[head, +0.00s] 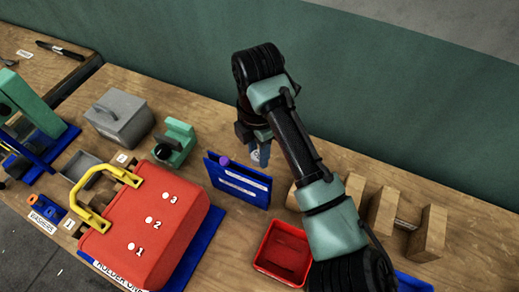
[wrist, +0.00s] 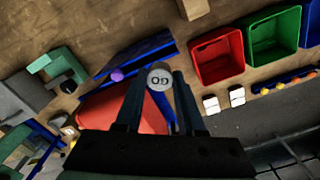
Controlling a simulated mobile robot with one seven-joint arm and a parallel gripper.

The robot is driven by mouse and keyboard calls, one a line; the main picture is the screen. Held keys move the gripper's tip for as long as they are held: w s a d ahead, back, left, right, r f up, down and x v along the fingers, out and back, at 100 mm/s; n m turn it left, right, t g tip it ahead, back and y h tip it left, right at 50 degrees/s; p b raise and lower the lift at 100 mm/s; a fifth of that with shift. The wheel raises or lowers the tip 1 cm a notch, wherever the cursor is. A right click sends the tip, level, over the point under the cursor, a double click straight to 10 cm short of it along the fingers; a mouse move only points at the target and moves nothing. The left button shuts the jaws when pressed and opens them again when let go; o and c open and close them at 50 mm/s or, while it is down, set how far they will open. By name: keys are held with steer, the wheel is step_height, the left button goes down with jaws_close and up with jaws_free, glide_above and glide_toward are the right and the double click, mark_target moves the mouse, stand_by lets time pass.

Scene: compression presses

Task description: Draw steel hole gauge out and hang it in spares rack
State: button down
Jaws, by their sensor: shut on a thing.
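My gripper (head: 259,148) is shut on the steel hole gauge (wrist: 159,78), whose round grey face is marked GO in the wrist view. The gauge shows small below the fingers in the head view (head: 257,156). My fingers in the wrist view (wrist: 156,93) stand on both sides of it. A blue rack (head: 238,186) with white label strips stands upright just below and left of the gripper in the head view; its lettering is too small to read. A purple round piece (head: 224,161) sits at its left end. I cannot tell whether the gauge touches the rack.
A red holder (head: 150,240) with a yellow handle and numbers 1, 2, 3 stands at the left front. A green clamp-like fixture (head: 176,143) and a grey box (head: 118,118) are behind it. A red bin (head: 282,252) and wooden blocks (head: 428,235) are at right.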

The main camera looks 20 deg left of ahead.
step_height(320, 180, down, 8)
steer(key=b, duration=0.4)
steer(key=shift+r+b, duration=0.2)
steer(key=shift+b, duration=0.15)
stand_by(0.4)
stand_by(0.3)
steer(key=shift+c, duration=2.2)
jaws_free()
steer(key=shift+r, duration=0.1)
step_height(320, 180, up, 13)
steer(key=shift+f, duration=0.1)
